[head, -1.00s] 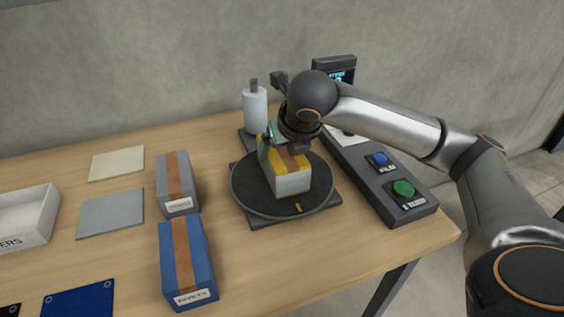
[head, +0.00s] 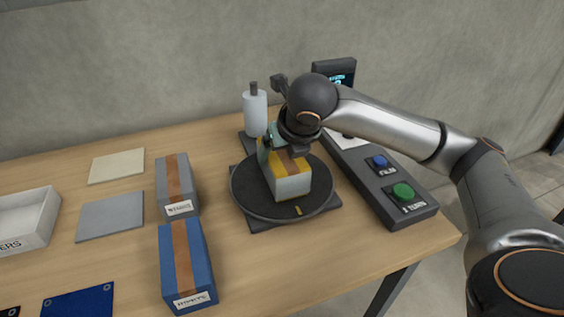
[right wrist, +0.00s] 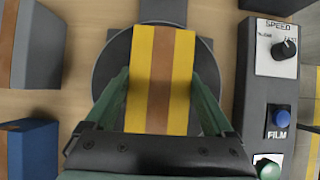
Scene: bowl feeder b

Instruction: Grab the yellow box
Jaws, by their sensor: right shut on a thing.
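The yellow box (head: 289,180) stands on the round dark turntable (head: 250,203). It has a yellow top with a brown tape strip and a pale grey-white front face. It also shows in the right wrist view (right wrist: 160,75), yellow top facing the camera. My right gripper (head: 281,150) is over the back part of the box, its greenish fingers down along the sides. In the right wrist view my right gripper (right wrist: 160,100) has one finger on each side of the box and is shut on it. The box appears to rest on the turntable. My left gripper is not in view.
A grey box (head: 177,186) and a blue box (head: 187,265) stand left of the turntable. A control panel (head: 375,170) with blue and green buttons lies to the right. A white bottle (head: 255,112) stands behind. A white tray (head: 40,225) is at the far left.

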